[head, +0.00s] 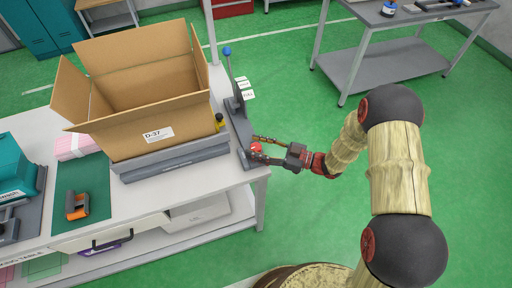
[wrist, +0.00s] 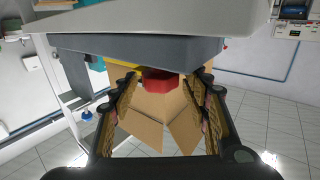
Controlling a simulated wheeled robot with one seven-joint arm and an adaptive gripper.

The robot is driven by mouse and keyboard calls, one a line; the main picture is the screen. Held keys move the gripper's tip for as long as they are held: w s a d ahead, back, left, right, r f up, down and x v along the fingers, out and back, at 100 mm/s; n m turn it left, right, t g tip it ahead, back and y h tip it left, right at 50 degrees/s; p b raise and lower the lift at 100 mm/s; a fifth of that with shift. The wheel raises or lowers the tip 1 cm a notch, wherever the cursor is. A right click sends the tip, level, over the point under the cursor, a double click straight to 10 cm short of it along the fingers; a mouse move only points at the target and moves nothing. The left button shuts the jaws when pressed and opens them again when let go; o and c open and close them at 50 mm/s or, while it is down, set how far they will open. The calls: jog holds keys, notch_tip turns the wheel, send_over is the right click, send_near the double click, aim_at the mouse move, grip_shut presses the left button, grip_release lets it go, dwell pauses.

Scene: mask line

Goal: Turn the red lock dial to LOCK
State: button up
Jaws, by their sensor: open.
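The red lock dial (head: 256,147) sits at the near end of a dark grey lever stand on the right edge of the white table. It also shows as a red block in the wrist view (wrist: 160,80). My gripper (head: 257,149) reaches in from the right, with its two fingers apart on either side of the dial. In the wrist view the open gripper (wrist: 163,90) frames the dial between its fingertips. I cannot tell whether either finger touches it. The dial's markings and pointing direction are not readable.
The lever stand (head: 240,122) has a blue-knobbed lever (head: 228,52) and small white labels. An open cardboard box (head: 190,128) stands on a grey platform (head: 175,165) just left of it. A yellow object (head: 220,121) is beside the box. Green floor is free to the right.

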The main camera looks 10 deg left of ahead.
jog(key=shift+a, duration=0.2)
jog(key=shift+c, duration=0.9)
jog(key=c, duration=1)
jog(key=shift+o, duration=0.2)
jog(key=shift+s+r+m+t+p, duration=0.15)
jog(key=shift+m+t+p, duration=0.25)
jog(key=shift+t+p, duration=0.25)
jog(key=shift+m+t+h, duration=0.3)
jog(key=shift+m+t, duration=0.1)
jog(key=shift+t, duration=0.25)
jog(key=o, duration=1.1)
jog(key=shift+o, duration=0.2)
